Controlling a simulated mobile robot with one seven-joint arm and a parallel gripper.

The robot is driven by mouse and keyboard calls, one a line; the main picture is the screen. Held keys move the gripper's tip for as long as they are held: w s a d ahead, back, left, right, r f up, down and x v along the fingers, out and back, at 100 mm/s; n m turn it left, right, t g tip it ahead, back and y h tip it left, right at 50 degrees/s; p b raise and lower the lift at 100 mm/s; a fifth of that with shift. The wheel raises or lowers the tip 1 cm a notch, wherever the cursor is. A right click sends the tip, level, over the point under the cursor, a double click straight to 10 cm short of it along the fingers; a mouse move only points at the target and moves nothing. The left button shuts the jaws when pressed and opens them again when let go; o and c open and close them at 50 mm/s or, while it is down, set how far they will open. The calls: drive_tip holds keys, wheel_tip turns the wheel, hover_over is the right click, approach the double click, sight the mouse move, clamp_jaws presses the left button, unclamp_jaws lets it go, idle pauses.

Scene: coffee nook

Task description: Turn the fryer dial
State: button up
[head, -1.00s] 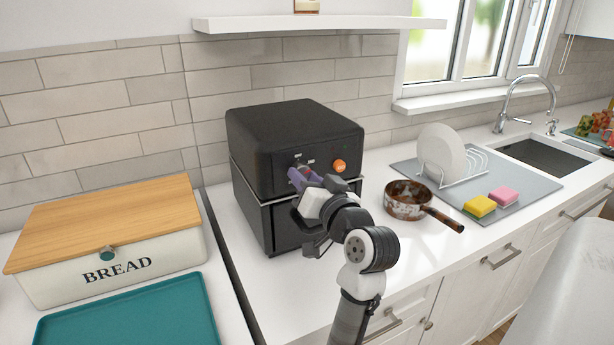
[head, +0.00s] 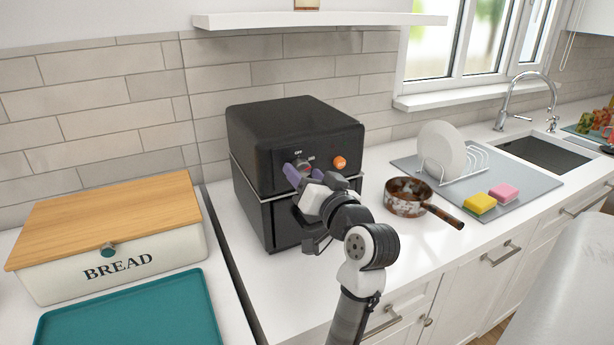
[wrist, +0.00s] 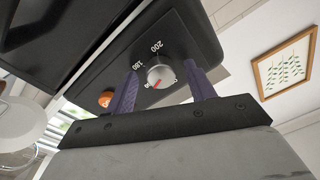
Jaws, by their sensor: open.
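The black fryer (head: 290,135) stands on the white counter. Its silver dial (wrist: 160,75) shows in the wrist view on a dark front panel, with a red mark, "180" and "200" printed beside it. In the head view the dial (head: 301,163) shows just above my fingers, below an "OFF" label. My gripper (wrist: 161,68) is open, with one purple finger on each side of the dial. I cannot tell whether either finger touches it. In the head view my gripper (head: 298,174) is at the fryer's upper front, and the wrist hides part of the drawer.
An orange knob (head: 340,163) sits right of the dial; it also shows in the wrist view (wrist: 105,99). A rusty saucepan (head: 408,197) stands right of the fryer. A bread box (head: 105,245) and a teal tray (head: 130,312) are on the left.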

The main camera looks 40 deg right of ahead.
drive_tip(key=r+b+v, duration=0.1)
drive_tip(key=b+v, duration=0.3)
drive_tip(key=v, duration=0.9)
drive_tip(key=shift+s+f, duration=0.35)
drive_tip(key=shift+f, duration=0.1)
